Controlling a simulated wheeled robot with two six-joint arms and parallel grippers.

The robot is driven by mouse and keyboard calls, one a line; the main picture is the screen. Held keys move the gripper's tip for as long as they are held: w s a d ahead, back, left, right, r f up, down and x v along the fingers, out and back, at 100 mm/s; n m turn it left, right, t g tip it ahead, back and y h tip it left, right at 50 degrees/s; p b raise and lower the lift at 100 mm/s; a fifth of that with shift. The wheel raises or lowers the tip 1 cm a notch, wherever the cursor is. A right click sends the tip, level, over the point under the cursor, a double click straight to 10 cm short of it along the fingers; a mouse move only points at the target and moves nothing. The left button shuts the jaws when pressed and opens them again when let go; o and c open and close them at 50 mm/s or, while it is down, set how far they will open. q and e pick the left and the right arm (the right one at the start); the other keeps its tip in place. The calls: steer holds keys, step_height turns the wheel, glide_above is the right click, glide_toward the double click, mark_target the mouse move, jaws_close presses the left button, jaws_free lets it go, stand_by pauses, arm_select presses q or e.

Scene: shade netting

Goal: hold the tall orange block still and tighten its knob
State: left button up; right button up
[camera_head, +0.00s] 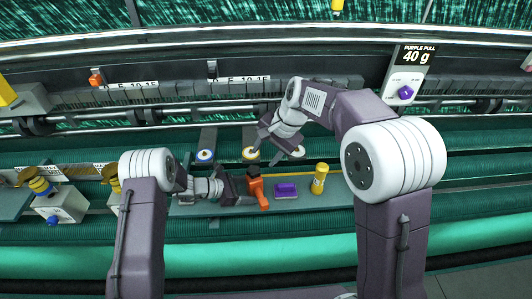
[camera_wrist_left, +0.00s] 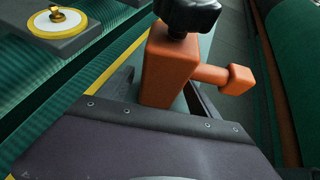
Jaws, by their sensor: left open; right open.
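The tall orange block (camera_head: 258,194) stands on the narrow grey shelf in the middle of the head view, with a dark knob (camera_head: 253,171) on top. In the left wrist view the block (camera_wrist_left: 165,72) shows close up, with the black knob (camera_wrist_left: 187,14) above and an orange side peg (camera_wrist_left: 236,79) pointing right. My left gripper (camera_head: 238,189) is open at the block, with a finger on either side of it; I cannot tell whether they touch it. My right gripper (camera_head: 272,146) is open and empty, behind and above the block, apart from the knob.
A purple block (camera_head: 286,190) and a yellow cylinder (camera_head: 320,178) stand right of the orange block. Round discs on plates lie behind, including a yellow-rimmed one (camera_head: 250,154). A grey box with a blue knob (camera_head: 53,220) is at left.

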arm_select(q)
steer(key=shift+c, duration=0.2)
jaws_close()
stand_by(0.8)
